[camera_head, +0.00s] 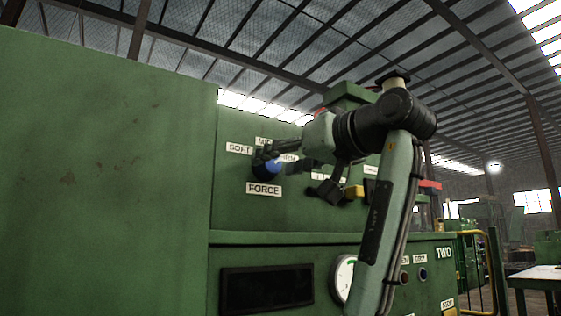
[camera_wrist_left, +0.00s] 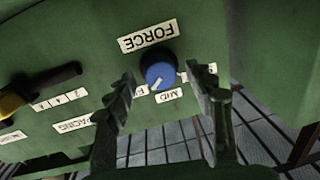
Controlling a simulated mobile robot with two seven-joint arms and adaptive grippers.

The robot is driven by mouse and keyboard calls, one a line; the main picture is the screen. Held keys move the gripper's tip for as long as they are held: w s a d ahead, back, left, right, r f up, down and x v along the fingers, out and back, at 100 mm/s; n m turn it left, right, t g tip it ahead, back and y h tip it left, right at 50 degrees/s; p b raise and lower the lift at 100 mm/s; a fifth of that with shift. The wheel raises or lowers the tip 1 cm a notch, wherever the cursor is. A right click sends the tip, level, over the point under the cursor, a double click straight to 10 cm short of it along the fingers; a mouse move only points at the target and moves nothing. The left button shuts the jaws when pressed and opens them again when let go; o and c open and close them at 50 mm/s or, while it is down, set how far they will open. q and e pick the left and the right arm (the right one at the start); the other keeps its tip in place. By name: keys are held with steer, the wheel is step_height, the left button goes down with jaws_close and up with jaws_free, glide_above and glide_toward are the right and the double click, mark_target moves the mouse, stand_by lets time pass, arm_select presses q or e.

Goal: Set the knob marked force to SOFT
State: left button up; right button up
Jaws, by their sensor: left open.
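The blue force knob (camera_head: 266,168) sits on the green panel above the FORCE label (camera_head: 264,189). In the left wrist view the knob (camera_wrist_left: 159,67) appears upside down, its pale mark pointing toward the FIRM and MID side. The SOFT label (camera_head: 239,148) is at the knob's upper left in the head view; in the wrist view a finger partly covers it. My left gripper (camera_wrist_left: 160,78) is open, with its fingertips on either side of the knob; I cannot tell whether they touch it. My right gripper is not in view.
A yellow-based black lever (camera_wrist_left: 40,85) is beside the knob, near the SPACING label (camera_wrist_left: 74,124). Below are a dark window (camera_head: 267,287), a round gauge (camera_head: 344,275) and small buttons. A tall green cabinet wall (camera_head: 105,170) stands to the left.

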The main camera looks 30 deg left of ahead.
arm_select(q)
steer(key=c, duration=1.2)
steer(key=shift+o, duration=0.2)
steer(key=shift+n, duration=1.1)
steer(key=n+p, duration=0.1)
steer(key=n, duration=0.5)
steer(key=shift+r+h+p, duration=0.15)
steer(key=shift+h+p, duration=0.15)
steer(key=shift+h, duration=0.1)
steer(key=n, duration=0.3)
steer(key=n+p, duration=0.1)
steer(key=n, duration=0.2)
steer(key=shift+s+n+t+h, duration=0.1)
steer(key=shift+n+t+h, duration=0.2)
steer(key=shift+n+t, duration=0.1)
steer(key=shift+n+p, duration=0.35)
steer(key=shift+n, duration=1.65)
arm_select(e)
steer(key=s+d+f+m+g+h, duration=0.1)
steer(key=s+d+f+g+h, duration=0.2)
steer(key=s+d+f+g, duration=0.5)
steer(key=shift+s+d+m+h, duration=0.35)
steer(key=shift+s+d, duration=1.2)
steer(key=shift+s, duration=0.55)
